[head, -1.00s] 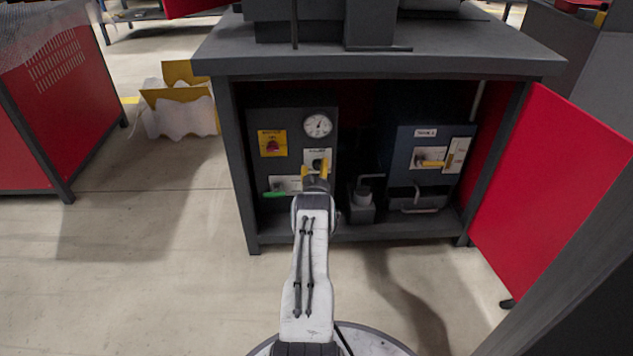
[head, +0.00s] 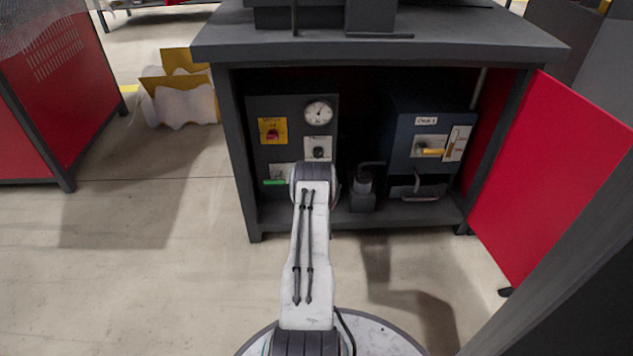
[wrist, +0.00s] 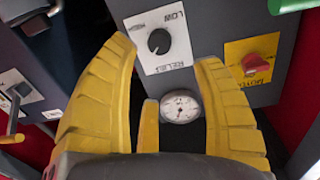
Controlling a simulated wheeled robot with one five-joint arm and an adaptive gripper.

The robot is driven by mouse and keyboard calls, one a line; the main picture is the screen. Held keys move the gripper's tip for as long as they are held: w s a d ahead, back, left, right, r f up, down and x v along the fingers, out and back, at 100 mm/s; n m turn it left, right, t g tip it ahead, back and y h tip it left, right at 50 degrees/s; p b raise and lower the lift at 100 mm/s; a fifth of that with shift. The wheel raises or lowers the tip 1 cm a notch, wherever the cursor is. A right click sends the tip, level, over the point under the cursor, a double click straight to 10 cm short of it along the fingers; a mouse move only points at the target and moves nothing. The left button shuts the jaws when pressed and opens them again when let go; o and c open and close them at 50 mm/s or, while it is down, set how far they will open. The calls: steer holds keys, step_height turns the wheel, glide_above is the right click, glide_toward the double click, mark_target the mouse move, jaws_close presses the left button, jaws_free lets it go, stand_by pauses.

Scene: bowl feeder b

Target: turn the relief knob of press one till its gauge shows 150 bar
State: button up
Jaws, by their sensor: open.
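The relief knob (head: 319,152) is a small dark round knob on a white plate, on the grey panel inside the cabinet. In the wrist view the knob (wrist: 159,41) has a pale mark, and its plate reads LOW and RELIEF. The round white gauge (head: 318,111) is above the knob in the head view; it also shows in the wrist view (wrist: 180,107). Its value is too small to read. My gripper (wrist: 165,52) has its yellow fingers spread wide and empty, with the knob ahead between the tips, apart from them. My arm hides the gripper in the head view.
A blue box with a yellow handle (head: 432,152) stands to the right. The open red door (head: 555,175) bounds the right side.

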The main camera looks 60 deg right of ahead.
steer(key=shift+v, duration=0.8)
